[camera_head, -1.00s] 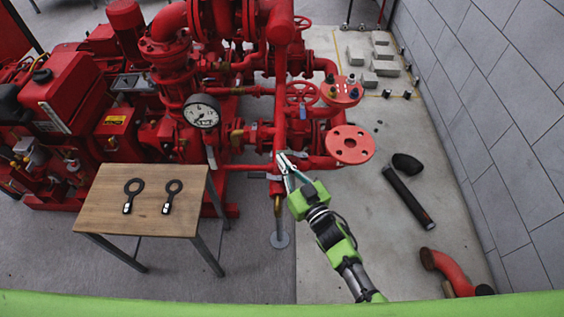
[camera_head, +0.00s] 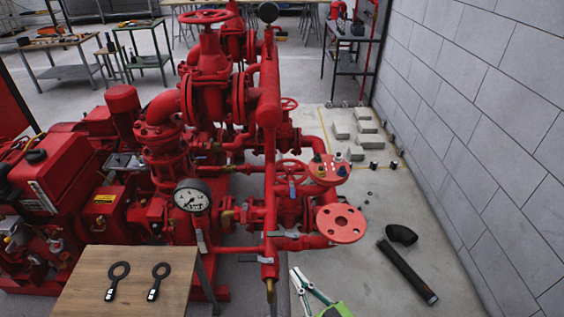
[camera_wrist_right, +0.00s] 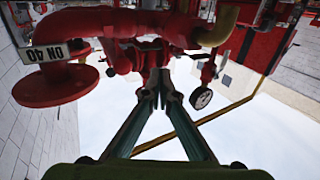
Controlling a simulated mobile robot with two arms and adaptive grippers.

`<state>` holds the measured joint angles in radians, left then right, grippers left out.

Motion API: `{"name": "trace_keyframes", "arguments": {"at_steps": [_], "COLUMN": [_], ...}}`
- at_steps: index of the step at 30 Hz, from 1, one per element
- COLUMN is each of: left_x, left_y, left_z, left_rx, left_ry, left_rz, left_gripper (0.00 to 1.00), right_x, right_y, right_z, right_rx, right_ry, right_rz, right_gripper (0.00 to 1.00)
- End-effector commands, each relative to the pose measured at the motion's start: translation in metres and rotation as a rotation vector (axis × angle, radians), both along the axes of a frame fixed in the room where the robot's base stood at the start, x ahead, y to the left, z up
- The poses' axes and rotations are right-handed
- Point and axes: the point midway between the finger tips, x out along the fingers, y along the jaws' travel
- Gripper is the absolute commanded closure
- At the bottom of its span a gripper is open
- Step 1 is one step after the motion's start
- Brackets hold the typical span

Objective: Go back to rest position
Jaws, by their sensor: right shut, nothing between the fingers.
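My right gripper (camera_head: 302,283) shows at the bottom of the head view, green with grey fingers, right of the red pump pipe's lower end. In the right wrist view its two fingers (camera_wrist_right: 159,92) meet at the tips with nothing between them. The red pumpset (camera_head: 215,130) stands just beyond it and fills the middle of the head view; its pipes and a red flange (camera_wrist_right: 55,85) also show in the right wrist view. My left gripper is not in view.
A wooden table (camera_head: 140,283) with two black ring-ended tools stands at the lower left. A pressure gauge (camera_head: 192,196) sits on the pumpset. A black pipe (camera_head: 408,272) and elbow (camera_head: 402,234) lie on the floor at right. Grey blocks (camera_head: 365,127) lie farther back by the tiled wall (camera_head: 490,120).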

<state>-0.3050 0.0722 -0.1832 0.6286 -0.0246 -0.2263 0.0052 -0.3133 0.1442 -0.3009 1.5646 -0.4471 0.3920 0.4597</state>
Motion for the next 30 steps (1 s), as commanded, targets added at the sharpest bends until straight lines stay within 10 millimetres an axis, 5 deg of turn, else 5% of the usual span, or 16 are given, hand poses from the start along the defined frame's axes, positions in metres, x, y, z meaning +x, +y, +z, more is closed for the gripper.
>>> {"name": "trace_keyframes", "arguments": {"at_steps": [5,8,14,21,25,30], "left_x": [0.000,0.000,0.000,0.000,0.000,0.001], "left_y": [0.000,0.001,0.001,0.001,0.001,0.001], "left_z": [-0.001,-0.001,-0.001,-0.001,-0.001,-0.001], "left_rx": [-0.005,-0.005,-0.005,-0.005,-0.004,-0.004], "left_ry": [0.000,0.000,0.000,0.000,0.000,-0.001], "left_rz": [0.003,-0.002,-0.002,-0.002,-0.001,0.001], "left_gripper": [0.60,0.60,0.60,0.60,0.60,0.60], "right_x": [-0.001,-0.007,-0.055,-0.168,-0.248,-0.338], "right_y": [-0.006,-0.021,-0.067,-0.123,-0.149,-0.171], "right_z": [-0.021,-0.066,-0.199,-0.333,-0.384,-0.419], "right_rx": [-0.018,-0.058,-0.190,-0.349,-0.426,-0.496], "right_ry": [0.043,0.139,0.443,0.834,1.047,1.266], "right_rz": [-0.018,-0.057,-0.157,-0.233,-0.249,-0.250], "right_gripper": [1.00,1.00,1.00,1.00,1.00,1.00]}}
